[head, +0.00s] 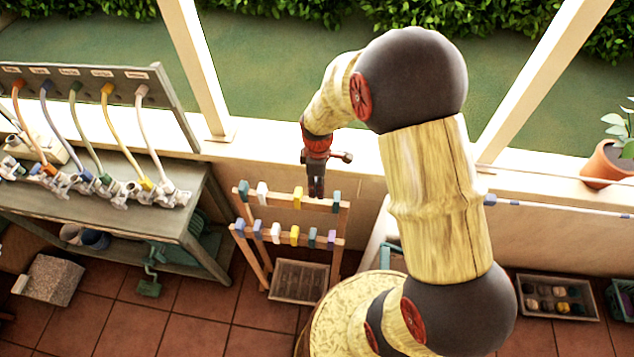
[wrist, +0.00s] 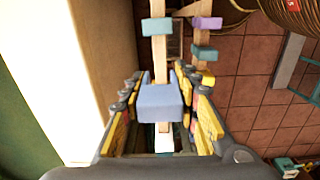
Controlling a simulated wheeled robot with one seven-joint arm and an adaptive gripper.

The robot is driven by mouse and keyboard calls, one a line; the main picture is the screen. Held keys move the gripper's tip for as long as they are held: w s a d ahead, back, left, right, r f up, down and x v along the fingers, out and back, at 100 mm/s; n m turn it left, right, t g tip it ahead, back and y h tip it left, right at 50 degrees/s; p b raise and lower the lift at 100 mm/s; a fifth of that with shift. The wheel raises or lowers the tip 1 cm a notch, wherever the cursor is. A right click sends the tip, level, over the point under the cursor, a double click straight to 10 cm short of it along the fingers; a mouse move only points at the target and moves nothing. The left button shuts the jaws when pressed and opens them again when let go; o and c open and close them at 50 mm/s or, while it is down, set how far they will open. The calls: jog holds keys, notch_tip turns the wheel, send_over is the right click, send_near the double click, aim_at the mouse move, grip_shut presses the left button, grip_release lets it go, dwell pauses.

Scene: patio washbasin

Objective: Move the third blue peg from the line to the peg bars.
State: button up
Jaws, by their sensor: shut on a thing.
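My gripper (head: 316,194) is over the upper bar of the wooden peg rack (head: 345,222), between a yellow peg (head: 297,197) and a teal peg (head: 337,198). In the wrist view, my gripper (wrist: 160,115) is shut on a blue peg (wrist: 158,102), which lines up with the upper bar (wrist: 159,55). I cannot tell whether the peg touches the bar. The head view does not show the held peg clearly. The lower bar carries several pegs, among them a white one (head: 275,231). A blue peg (head: 490,200) is on the line (head: 575,210) at right.
A workbench (head: 150,215) with hoses and taps stands left of the rack. A crate (head: 299,281) sits low at the rack. A tray of small items (head: 555,297) lies on the tiled floor at right. A potted plant (head: 607,165) stands on the ledge.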

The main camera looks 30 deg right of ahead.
aim_at(318, 201)
jog(key=shift+f+b, duration=3.2)
jog(key=shift+f, duration=1.85)
jog(key=o, duration=0.9)
jog(key=shift+c, duration=0.2)
jog(key=shift+o, duration=0.4)
notch_tip(318, 201, up, 8)
jog(key=p, duration=0.5)
jog(key=shift+p, duration=0.35)
jog(key=shift+s, duration=0.1)
